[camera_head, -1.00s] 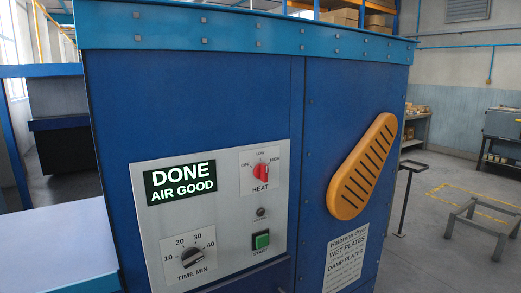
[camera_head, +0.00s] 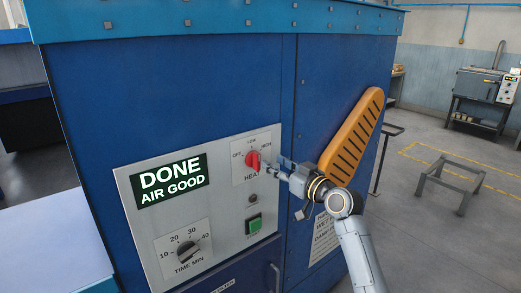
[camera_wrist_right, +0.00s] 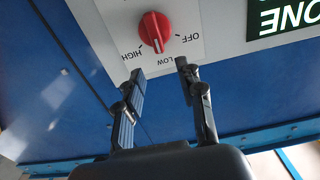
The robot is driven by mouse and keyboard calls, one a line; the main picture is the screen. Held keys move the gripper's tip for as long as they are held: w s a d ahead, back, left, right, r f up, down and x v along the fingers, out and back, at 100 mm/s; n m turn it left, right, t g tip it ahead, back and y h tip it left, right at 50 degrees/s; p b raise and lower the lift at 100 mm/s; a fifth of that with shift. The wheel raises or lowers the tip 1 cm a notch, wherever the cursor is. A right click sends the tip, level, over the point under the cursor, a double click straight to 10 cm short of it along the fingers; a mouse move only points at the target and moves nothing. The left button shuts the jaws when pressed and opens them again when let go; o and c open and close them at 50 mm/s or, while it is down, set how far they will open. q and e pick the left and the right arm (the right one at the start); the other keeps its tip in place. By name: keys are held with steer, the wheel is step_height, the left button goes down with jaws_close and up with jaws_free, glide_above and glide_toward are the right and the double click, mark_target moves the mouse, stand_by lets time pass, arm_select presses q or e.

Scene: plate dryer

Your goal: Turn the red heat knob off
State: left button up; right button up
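The red heat knob (camera_head: 252,159) sits on a white label on the dryer's control panel, marked OFF at left, LOW at top and HIGH at right. Its pale mark seems to face LOW. My right gripper (camera_head: 271,168) is at the knob's right side in the head view. In the right wrist view the knob (camera_wrist_right: 155,32) is upside down, beyond the tips of my right gripper (camera_wrist_right: 160,73). The two fingers are spread with a clear gap and nothing between them. Whether a finger touches the knob cannot be told. My left gripper is out of view.
The grey panel (camera_head: 219,212) also holds a lit DONE AIR GOOD display (camera_head: 170,182), a black timer knob (camera_head: 187,251) and a green START button (camera_head: 254,224).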

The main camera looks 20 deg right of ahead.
mark_target(259, 154)
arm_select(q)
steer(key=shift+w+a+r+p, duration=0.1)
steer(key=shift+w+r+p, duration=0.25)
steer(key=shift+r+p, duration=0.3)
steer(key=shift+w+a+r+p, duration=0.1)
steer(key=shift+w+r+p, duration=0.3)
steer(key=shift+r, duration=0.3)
arm_select(e)
steer(key=shift+x, duration=3.85)
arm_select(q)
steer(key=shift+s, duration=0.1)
arm_select(e)
steer(key=shift+f, duration=0.1)
steer(key=shift+c, duration=0.4)
jaws_close()
